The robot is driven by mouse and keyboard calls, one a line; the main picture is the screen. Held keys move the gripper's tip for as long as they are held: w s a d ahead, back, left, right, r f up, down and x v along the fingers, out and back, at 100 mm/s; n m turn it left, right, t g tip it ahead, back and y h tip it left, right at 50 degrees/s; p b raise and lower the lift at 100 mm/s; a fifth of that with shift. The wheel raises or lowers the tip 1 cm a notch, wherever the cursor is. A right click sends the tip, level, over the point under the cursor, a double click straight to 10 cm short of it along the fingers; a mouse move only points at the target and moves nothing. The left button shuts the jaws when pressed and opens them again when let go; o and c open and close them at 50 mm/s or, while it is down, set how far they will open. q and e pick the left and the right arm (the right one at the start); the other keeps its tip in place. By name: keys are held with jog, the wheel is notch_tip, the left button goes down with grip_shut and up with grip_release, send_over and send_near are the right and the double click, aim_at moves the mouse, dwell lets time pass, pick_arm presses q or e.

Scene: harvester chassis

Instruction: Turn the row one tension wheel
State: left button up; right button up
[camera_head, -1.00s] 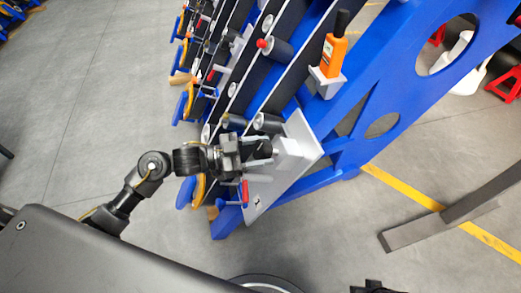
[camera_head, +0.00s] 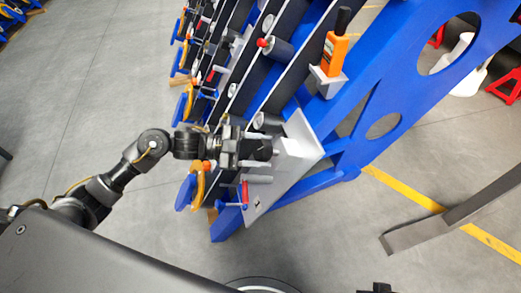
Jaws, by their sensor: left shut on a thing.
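My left gripper (camera_head: 258,150) is at the grey side plate (camera_head: 294,168) of the nearest row unit on the blue chassis. It is shut on a small part there, apparently the row one tension wheel, which its fingers mostly hide. The fingers point right, toward the plate. Only a dark piece at the bottom edge, perhaps part of my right gripper (camera_head: 377,288), shows; its jaws cannot be made out.
A red-handled part (camera_head: 245,193) sits just below the gripper, and a grey roller (camera_head: 268,121) just above. An orange device (camera_head: 334,54) stands in a grey holder on the blue frame (camera_head: 352,105). A grey beam (camera_head: 430,228) lies at right. Open floor is at left.

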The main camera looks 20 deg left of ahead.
pick_arm(q)
jog(key=o, duration=0.8)
jog(key=shift+o, duration=0.9)
jog(key=f+v, duration=0.1)
jog(key=v, duration=0.9)
jog(key=shift+a+r, duration=0.45)
jog(key=shift+r, duration=0.05)
jog(key=shift+s, duration=0.1)
